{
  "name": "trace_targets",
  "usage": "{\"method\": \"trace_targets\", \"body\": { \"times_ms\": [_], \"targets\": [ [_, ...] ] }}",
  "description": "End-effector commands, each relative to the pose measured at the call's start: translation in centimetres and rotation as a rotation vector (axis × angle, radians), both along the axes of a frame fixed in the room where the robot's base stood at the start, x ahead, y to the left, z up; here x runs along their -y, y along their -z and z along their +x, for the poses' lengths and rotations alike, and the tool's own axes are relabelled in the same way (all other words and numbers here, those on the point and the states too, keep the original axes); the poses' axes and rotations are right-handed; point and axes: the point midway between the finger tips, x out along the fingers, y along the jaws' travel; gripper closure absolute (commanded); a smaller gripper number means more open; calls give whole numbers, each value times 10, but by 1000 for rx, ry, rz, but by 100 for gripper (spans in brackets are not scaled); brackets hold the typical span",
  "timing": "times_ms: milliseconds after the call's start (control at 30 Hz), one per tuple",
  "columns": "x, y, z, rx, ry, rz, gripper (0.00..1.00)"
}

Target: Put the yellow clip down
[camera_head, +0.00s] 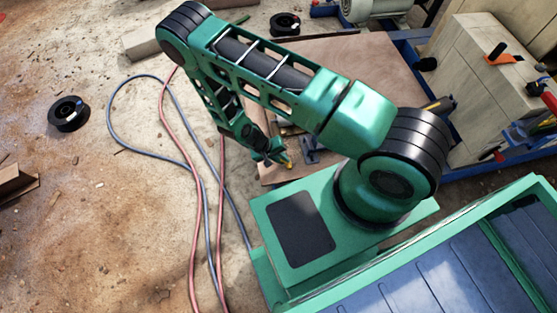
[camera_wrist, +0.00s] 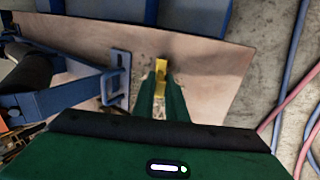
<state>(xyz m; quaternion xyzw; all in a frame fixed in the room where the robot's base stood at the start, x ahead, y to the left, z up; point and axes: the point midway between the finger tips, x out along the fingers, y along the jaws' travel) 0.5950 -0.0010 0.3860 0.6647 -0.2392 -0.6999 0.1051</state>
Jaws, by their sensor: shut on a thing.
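The yellow clip (camera_wrist: 161,75) is at the tips of my gripper (camera_wrist: 161,88) in the wrist view. The green fingers are shut on it. Below it is a brown board (camera_wrist: 205,65); whether the clip touches the board I cannot tell. In the head view, my gripper (camera_head: 284,163) is low over the near left corner of the brown board (camera_head: 375,62), and a small yellow bit of the clip (camera_head: 290,165) shows at its tip. The arm hides part of the board.
A blue bracket (camera_wrist: 116,75) stands on the board left of my gripper. Red and blue hoses (camera_head: 200,190) run over the floor at left. A black spool (camera_head: 69,113) lies on the floor. Wooden blocks with clamps (camera_head: 480,75) stand at the right. The board right of the clip is clear.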

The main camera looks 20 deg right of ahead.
Motion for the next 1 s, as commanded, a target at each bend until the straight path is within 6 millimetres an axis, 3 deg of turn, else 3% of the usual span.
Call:
{"method": "trace_targets", "body": {
  "times_ms": [233, 267, 333, 733, 1000],
  "targets": [
    [0, 2, 0, 0, 0, 0, 100],
    [0, 2, 0, 0, 0, 0, 83],
    [0, 2, 0, 0, 0, 0, 69],
    [-2, -4, 0, 0, 0, 0, 69],
    [-23, -42, 5, 3, -1, 2, 69]
  ]
}}
